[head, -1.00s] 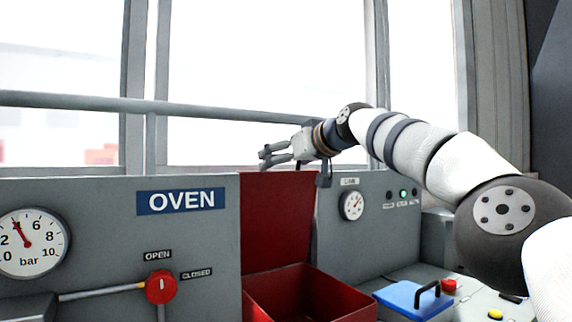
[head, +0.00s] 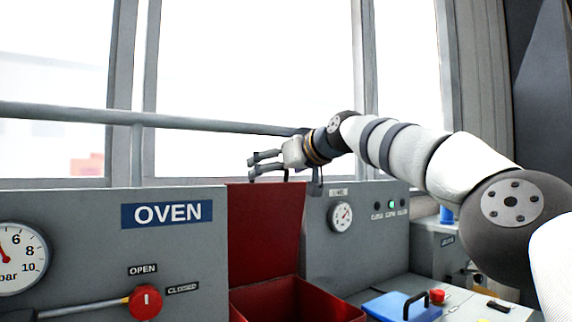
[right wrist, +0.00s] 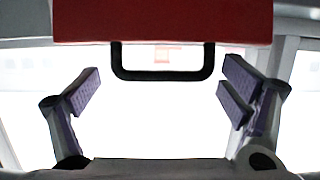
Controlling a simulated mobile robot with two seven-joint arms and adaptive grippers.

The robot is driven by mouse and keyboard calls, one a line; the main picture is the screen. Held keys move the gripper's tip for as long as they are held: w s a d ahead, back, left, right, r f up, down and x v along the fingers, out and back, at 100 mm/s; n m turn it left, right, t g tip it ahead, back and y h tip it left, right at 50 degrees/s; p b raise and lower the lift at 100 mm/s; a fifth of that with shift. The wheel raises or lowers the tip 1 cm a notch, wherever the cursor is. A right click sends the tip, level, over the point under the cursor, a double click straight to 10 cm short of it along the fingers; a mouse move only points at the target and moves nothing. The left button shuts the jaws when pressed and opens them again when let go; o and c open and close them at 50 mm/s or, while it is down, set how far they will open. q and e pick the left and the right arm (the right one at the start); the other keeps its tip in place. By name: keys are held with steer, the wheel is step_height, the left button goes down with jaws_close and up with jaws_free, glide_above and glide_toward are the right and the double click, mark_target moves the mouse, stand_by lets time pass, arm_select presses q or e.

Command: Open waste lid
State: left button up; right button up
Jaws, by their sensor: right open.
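The red waste lid (head: 264,228) stands upright at the back of the open red waste bin (head: 295,300) in the head view. In the right wrist view the lid (right wrist: 165,22) fills the top, with its black handle (right wrist: 163,75) hanging between the fingers. My right gripper (head: 250,164) is above the lid's top edge in the head view. In the right wrist view the right gripper (right wrist: 160,95) is open, its fingers well apart and clear of the handle on both sides. My left gripper is not in view.
The OVEN panel (head: 165,250) with a red valve knob (head: 146,302) is left of the bin. A gauge panel (head: 360,238) is to the right. A blue lid with black handle (head: 398,306) lies front right. A rail (head: 200,122) crosses before the windows.

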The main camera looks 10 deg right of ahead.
steer(key=v, duration=0.7)
steer(key=shift+f, duration=0.1)
